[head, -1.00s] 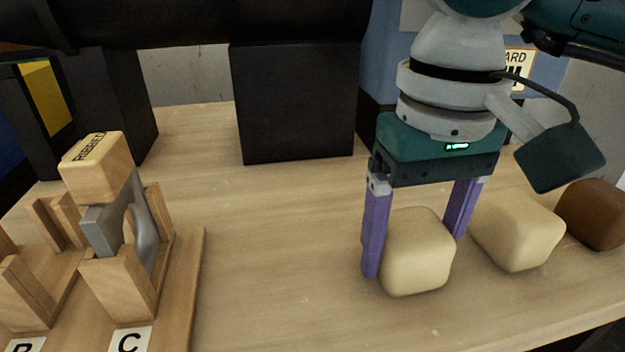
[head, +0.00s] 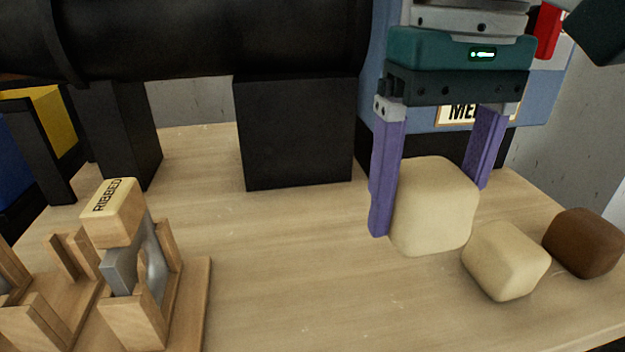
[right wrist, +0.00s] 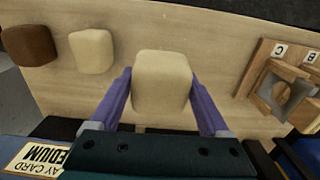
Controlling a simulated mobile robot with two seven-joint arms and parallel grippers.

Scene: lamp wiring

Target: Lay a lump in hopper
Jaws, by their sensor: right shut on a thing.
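My right gripper (head: 430,208) is shut on a cream, rounded lump (head: 437,212). Its two purple fingers stand on either side, and the lump appears lifted above the table. In the right wrist view the held lump (right wrist: 161,80) fills the space between the fingers. A second cream lump (head: 506,261) lies on the table to its right. A brown lump (head: 585,243) lies further right. Both also show in the right wrist view, the cream one (right wrist: 92,51) and the brown one (right wrist: 28,45). No hopper can be made out for certain. My left gripper is not in view.
A wooden rack (head: 190,310) at the left holds a grey metal piece with a wooden block (head: 112,212) marked "RIBBED". A large black barrel (head: 200,40) on black supports (head: 295,130) spans the back. A blue panel (head: 550,95) stands behind my gripper. The table's middle is clear.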

